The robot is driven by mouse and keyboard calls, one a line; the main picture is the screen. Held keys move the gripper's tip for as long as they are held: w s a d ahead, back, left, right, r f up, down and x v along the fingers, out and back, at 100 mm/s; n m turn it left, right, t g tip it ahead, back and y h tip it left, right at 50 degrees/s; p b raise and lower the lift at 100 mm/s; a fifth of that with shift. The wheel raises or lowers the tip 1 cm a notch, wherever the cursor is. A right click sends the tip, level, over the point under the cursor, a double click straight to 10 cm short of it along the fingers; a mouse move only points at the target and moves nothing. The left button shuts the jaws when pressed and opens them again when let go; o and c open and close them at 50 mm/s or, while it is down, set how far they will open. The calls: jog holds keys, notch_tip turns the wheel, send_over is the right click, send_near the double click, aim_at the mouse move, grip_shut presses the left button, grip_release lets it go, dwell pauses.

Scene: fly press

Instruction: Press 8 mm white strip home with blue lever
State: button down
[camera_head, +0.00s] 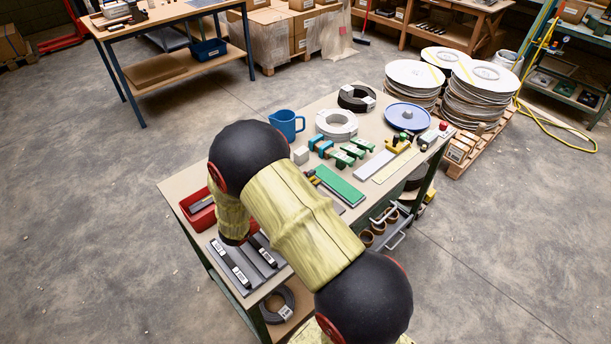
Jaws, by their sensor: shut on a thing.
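A pale flat strip (375,165) lies on the workbench (182,188), right of a long green strip or pad (340,186). A cream strip (397,166) lies just right of it. I cannot tell which is the 8 mm white strip. Small teal and brown pieces (322,146) and green pieces (345,156) stand behind these. A small yellow and black device (398,143) is at the right. I cannot make out a blue lever. My arm crosses the bench from the lower right and bends down at its left part. My gripper is hidden from this view.
A blue jug (286,125), a white coil (336,123), a dark coil (355,97) and a blue round disc (408,116) stand toward the bench's back. A red bin (199,211) and a grey tray with dark bars (230,275) lie at the left end.

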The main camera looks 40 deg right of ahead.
jog(key=shift+s+f, duration=0.25)
jog(key=shift+f, duration=0.55)
jog(key=c, duration=1.8)
grip_release()
jog(key=shift+a, duration=0.1)
jog(key=a, duration=1.2)
jog(key=shift+w, duration=0.3)
jog(key=shift+r, duration=0.1)
